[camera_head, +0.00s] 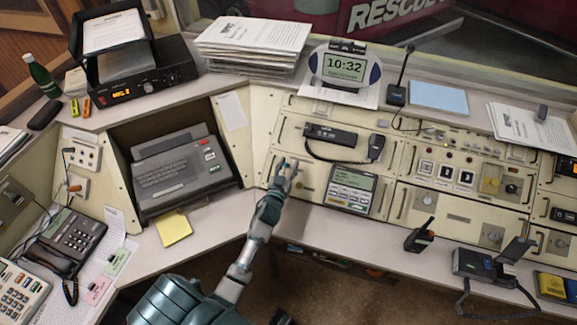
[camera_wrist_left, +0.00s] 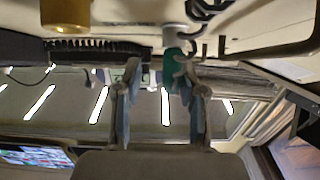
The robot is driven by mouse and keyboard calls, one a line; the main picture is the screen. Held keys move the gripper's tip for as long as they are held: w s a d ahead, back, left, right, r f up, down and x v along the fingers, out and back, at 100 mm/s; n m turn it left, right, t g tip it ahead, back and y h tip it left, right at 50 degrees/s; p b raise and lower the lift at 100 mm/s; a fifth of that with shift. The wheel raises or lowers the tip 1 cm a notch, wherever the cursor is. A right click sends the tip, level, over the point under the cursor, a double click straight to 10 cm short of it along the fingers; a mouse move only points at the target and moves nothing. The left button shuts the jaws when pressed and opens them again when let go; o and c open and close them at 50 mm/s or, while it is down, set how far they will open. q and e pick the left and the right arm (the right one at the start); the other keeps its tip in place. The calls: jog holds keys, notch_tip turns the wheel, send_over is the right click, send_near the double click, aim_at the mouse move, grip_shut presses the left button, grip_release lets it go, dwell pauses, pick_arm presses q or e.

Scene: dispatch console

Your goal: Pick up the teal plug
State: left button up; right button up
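The teal plug (camera_wrist_left: 174,66) shows in the left wrist view, below a grey round fitting on the console panel. It lies between the fingers of my left gripper (camera_wrist_left: 157,66), close to the right-hand finger, which partly covers it. A gap shows between the plug and the left-hand finger. In the head view my left gripper (camera_head: 287,167) is at the cream panel, left of the small green-screen unit. The plug cannot be made out clearly there. The fingers are apart. Whether the right-hand finger touches the plug cannot be told. My right gripper is not in view.
A green-screen keypad unit (camera_head: 350,190) is right of my left gripper. A handset with a coiled cord (camera_head: 340,137) is above it. A grey typing machine (camera_head: 180,170) stands to the left. In the wrist view a brass knob (camera_wrist_left: 66,14) and dark handle (camera_wrist_left: 285,45) flank the plug.

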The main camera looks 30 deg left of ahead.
pick_arm(q)
jog(key=shift+d, duration=0.1)
jog(key=c, duration=0.4)
jog(key=shift+s+a, duration=0.1)
jog(key=shift+a, duration=0.15)
grip_shut()
jog(key=shift+a, duration=0.35)
jog(key=shift+a+f, duration=0.15)
jog(key=shift+a, duration=0.25)
jog(key=shift+d, duration=0.3)
jog(key=shift+d+r, duration=0.2)
jog(key=shift+r, duration=0.15)
notch_tip(320, 180, up, 4)
jog(key=shift+a+f+p, duration=0.1)
jog(key=shift+f+p, duration=0.15)
jog(key=shift+p, duration=0.3)
jog(key=r+p+v, duration=0.3)
jog(key=v, duration=1.4)
jog(key=shift+r, duration=0.15)
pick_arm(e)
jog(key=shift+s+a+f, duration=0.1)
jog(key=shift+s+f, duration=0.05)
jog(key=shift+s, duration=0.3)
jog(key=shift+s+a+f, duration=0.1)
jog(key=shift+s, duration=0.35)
